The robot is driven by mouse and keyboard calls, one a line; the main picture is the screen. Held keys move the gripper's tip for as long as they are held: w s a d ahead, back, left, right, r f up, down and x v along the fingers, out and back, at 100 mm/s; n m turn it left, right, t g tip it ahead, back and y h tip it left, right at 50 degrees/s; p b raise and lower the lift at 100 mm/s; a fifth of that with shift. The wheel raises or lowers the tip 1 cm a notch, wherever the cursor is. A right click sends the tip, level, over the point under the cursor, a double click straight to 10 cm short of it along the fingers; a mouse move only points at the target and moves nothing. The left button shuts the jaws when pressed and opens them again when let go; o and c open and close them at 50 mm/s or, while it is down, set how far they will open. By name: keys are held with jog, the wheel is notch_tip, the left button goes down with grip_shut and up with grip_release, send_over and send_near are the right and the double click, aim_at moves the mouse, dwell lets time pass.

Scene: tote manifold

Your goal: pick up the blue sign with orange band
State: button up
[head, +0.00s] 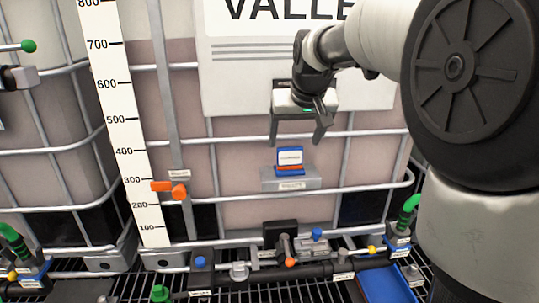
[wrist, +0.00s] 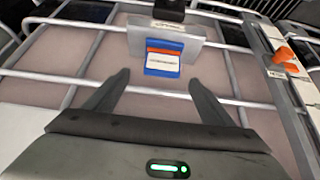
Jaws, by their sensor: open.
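The blue sign with orange band (head: 290,161) stands on a small grey ledge (head: 291,183) at the front of the middle tote. It has a white label on its face, and the orange band runs beside the label. In the wrist view the sign (wrist: 162,62) is beyond my fingertips, roughly centred between them, with its ledge (wrist: 197,50) around it. My gripper (head: 297,141) is open and empty, pointing down just above the sign in the head view. The gripper (wrist: 158,80) does not touch the sign in either view.
Metal cage bars cross the tote around the ledge. An orange valve handle (head: 178,190) is to the left, by the white scale (head: 128,140). Below are a dark pipe (head: 300,271), a black block with an orange-tipped lever (head: 281,238), and a blue tray (head: 387,284).

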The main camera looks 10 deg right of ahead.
aim_at(290, 149)
jog(key=x, duration=0.5)
jog(key=shift+w+a+f+p, duration=0.1)
jog(key=shift+a+p, duration=0.1)
jog(key=shift+p, duration=0.15)
jog(key=c, duration=1.4)
